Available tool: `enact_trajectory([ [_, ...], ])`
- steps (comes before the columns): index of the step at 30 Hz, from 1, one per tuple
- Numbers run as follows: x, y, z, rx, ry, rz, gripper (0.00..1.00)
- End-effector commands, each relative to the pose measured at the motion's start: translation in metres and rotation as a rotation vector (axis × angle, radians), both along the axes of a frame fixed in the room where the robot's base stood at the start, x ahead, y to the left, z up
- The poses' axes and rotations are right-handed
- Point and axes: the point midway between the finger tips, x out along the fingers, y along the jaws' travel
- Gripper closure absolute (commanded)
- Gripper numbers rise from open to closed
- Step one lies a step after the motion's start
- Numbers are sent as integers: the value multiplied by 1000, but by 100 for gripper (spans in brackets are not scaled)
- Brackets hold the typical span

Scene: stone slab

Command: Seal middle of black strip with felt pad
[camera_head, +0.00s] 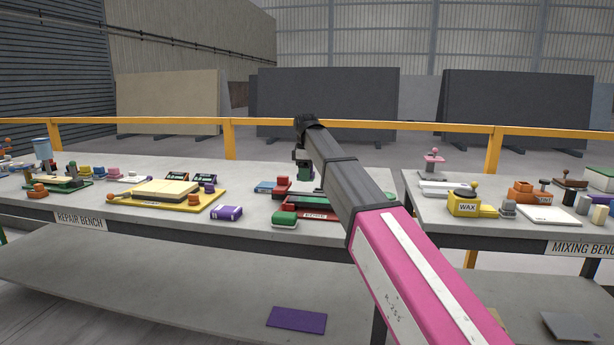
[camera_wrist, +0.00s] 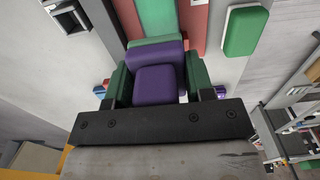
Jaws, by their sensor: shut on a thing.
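My gripper (camera_head: 303,172) is over the middle of the repair bench, partly hidden by my arm in the head view. In the wrist view my gripper (camera_wrist: 157,78) is shut on a purple block (camera_wrist: 155,86) between green fingers. A paler green piece shows just beyond the block; I cannot tell whether it is joined to it. Beyond lies a red-edged board (camera_wrist: 194,22) with a green band (camera_wrist: 158,18) along its middle; the board also shows in the head view (camera_head: 318,214). I cannot clearly make out a black strip or tell which piece is the felt pad.
A green-topped white block (camera_head: 285,219) stands near the bench's front edge, beside the red-edged board. A purple box (camera_head: 227,213) and a yellow tray (camera_head: 214,201) are to its left. The mixing bench (camera_head: 448,219) stands to the right across a gap.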

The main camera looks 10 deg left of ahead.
Motion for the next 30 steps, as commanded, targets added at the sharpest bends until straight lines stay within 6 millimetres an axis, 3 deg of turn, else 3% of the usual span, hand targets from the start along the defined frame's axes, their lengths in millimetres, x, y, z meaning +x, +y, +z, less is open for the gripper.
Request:
enact_trajectory([
  [18, -1, 0, -52, -1, 1, 0, 86],
  [30, 0, 0, -57, -1, 0, 0, 86],
])
